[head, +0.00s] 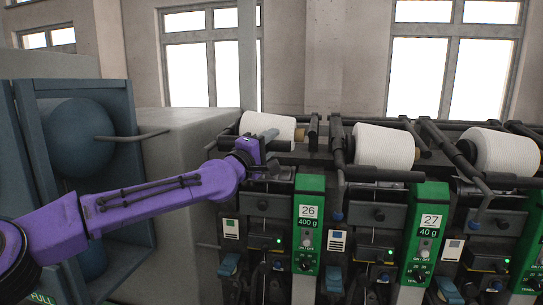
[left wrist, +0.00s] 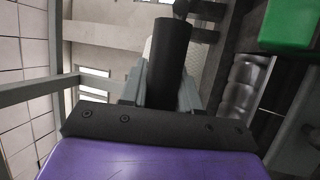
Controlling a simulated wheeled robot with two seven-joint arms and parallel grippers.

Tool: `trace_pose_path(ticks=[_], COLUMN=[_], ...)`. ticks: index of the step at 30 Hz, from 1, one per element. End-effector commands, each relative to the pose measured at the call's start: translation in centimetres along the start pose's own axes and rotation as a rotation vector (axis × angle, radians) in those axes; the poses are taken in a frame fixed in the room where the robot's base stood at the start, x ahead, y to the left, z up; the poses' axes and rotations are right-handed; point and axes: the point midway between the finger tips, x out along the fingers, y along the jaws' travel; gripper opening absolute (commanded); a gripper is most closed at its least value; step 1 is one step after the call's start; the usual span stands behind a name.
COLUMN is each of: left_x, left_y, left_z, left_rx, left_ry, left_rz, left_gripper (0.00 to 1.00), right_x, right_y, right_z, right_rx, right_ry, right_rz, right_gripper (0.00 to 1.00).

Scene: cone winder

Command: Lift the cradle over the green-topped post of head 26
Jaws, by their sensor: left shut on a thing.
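Head 26 has a green post (head: 308,205) with a white "26" label and a "400 g" label. Its green top also shows at the upper right of the left wrist view (left wrist: 288,25). A white yarn cone (head: 268,126) sits at the top of head 26, behind my left gripper. My left gripper (head: 268,140) is at the front of this cone, left of and above the green post. In the left wrist view its grey fingers (left wrist: 165,90) are shut on a dark round bar of the cradle (left wrist: 170,50). Most of the cradle is hidden. My right gripper is not in view.
Head 27 (head: 428,225) stands to the right with its own white cone (head: 383,147) and dark cradle arm. Another cone (head: 503,152) is further right. A blue-grey cabinet with a round ball (head: 80,138) and a projecting rod (head: 135,137) stands at the left.

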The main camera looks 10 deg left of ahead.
Motion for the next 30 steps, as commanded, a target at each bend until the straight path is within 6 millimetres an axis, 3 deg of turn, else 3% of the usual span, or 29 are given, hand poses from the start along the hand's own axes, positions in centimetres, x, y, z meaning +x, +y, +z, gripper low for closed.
trace_pose_path(ticks=[1, 3, 13, 14, 15, 25, 30], left_x=[0.2, 0.3, 0.3, 0.3, 0.3, 0.2, -2.4], left_y=[1.4, 1.8, 1.6, 1.6, 1.5, 1.4, 1.1], left_z=[-0.1, -0.1, -0.1, -0.1, 0.0, -0.1, -0.1], left_rx=[0.000, 0.001, 0.000, 0.000, 0.000, 0.000, -0.001], left_ry=[0.002, 0.001, -0.002, -0.002, -0.002, -0.002, -0.001], left_rz=[0.005, 0.004, -0.002, -0.002, -0.002, -0.003, 0.001], left_gripper=[0.00, 0.00, 0.00, 0.38, 0.51, 0.52, 0.52], right_x=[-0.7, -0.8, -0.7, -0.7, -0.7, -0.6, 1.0], right_y=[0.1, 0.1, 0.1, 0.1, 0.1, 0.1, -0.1], right_z=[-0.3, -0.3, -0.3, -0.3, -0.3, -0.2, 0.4], right_rx=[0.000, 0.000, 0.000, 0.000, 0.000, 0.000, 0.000], right_ry=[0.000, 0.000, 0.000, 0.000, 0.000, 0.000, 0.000], right_rz=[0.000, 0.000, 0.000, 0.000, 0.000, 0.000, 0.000], right_gripper=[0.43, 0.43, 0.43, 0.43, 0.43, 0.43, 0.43])
